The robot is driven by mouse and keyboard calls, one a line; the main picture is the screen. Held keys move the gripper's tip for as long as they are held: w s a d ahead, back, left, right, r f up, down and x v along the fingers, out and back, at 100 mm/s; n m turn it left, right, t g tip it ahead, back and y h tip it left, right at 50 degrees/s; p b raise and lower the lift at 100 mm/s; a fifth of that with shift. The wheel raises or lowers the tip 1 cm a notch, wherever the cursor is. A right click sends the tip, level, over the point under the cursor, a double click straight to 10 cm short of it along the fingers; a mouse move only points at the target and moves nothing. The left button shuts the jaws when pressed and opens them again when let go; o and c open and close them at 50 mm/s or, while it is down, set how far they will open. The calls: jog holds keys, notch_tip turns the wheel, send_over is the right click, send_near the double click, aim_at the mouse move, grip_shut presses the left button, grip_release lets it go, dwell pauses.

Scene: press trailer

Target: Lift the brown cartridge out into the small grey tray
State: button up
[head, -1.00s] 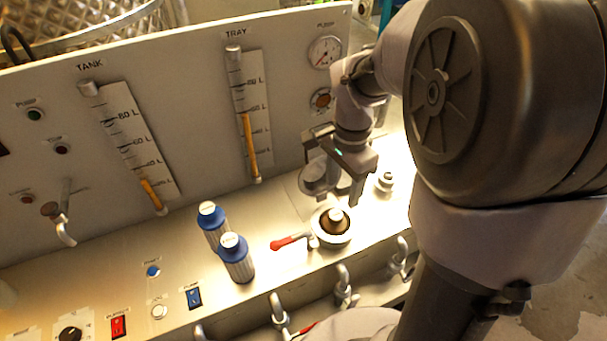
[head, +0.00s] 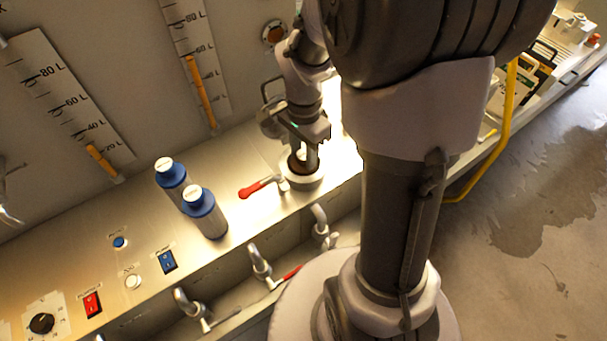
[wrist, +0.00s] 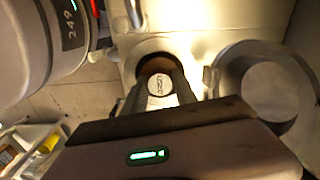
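The brown cartridge (wrist: 155,67) sits in a round metal housing (head: 304,182) on the bench and has a white lettered cap (wrist: 160,86). In the wrist view its brown top shows as a dark ring around the cap. My gripper (head: 309,164) points down at the housing from above. In the wrist view my gripper (wrist: 160,86) has one finger on each side of the cap, with narrow gaps showing, so it looks open around it. The housing's inside is mostly hidden by my fingers. I cannot make out the small grey tray for sure.
A round metal part (wrist: 262,92) lies right beside the housing in the wrist view. A red-handled valve (head: 258,187) sticks out left of the housing. The upright gauge panel (head: 130,60) rises behind.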

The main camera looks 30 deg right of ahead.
grip_shut()
dwell(1.1)
notch_tip(320, 180, up, 18)
jog(key=p, duration=0.6)
jog(key=shift+r+p, duration=0.1)
jog(key=shift+p, duration=0.25)
